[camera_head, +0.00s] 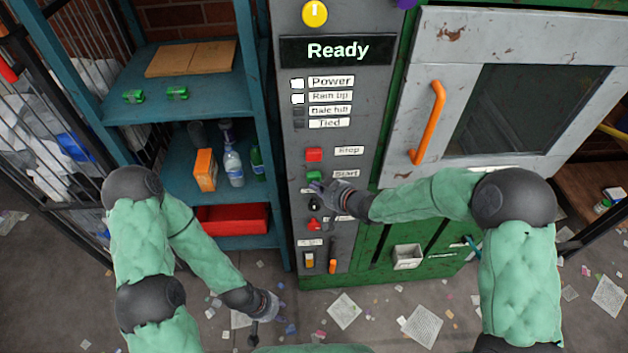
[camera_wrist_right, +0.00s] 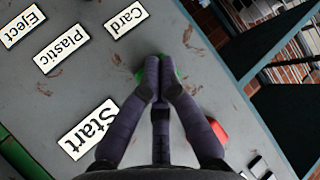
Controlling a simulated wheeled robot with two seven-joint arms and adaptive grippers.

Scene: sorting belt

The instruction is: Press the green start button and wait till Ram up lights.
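The green start button (camera_head: 315,175) sits on the grey control panel beside its "Start" label (camera_head: 346,173). My right gripper (camera_head: 318,188) is at the panel just below and in front of it. In the right wrist view my right gripper (camera_wrist_right: 160,62) has its fingertips together, holding nothing, over the green button (camera_wrist_right: 170,72), which is partly hidden. I cannot tell whether they touch it. The Ram up lamp (camera_head: 298,99) shows white, like the Power lamp (camera_head: 297,84). The display (camera_head: 338,50) reads "Ready". My left gripper (camera_head: 264,312) hangs low over the floor; its fingers are unclear.
A red stop button (camera_head: 313,154) is just above the start button. Other controls, with an orange lever (camera_head: 332,262), are below. A grey door with an orange handle (camera_head: 428,122) is at the right. A blue shelf (camera_head: 118,108) stands left. Paper scraps litter the floor.

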